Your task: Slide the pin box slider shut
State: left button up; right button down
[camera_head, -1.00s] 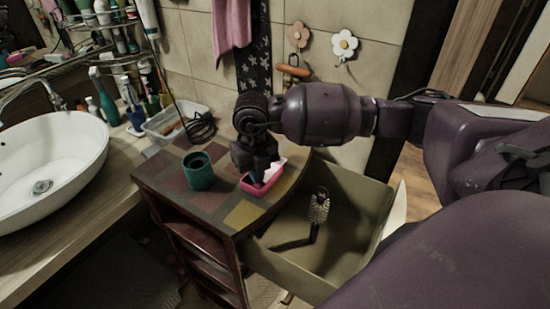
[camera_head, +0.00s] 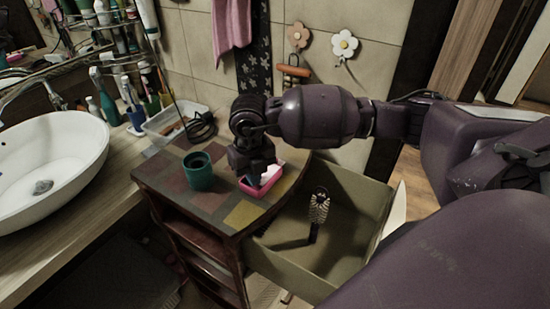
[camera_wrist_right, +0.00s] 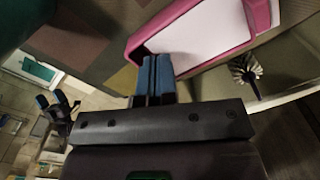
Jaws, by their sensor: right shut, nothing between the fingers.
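The pin box (camera_head: 263,189) is a small pink tray-like box on the tiled top of the small cabinet. Its white slider (camera_head: 271,173) shows beside my right gripper (camera_head: 255,180). In the right wrist view, the pink rim (camera_wrist_right: 262,14) frames the white slider panel (camera_wrist_right: 200,35). The blue fingertips of my right gripper (camera_wrist_right: 153,78) are together, with nothing between them, at the lower left corner of the box. I cannot tell whether they touch the slider. The gripper hides part of the box in the head view.
A green cup (camera_head: 198,172) stands left of the box on the cabinet top (camera_head: 245,214). A sink (camera_head: 45,165) and a clear bin (camera_head: 165,125) are on the left.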

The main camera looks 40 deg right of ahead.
jog(key=shift+r+p, duration=0.75)
jog(key=shift+r, duration=0.6)
jog(key=shift+r+p, duration=1.2)
jog(key=shift+r, duration=1)
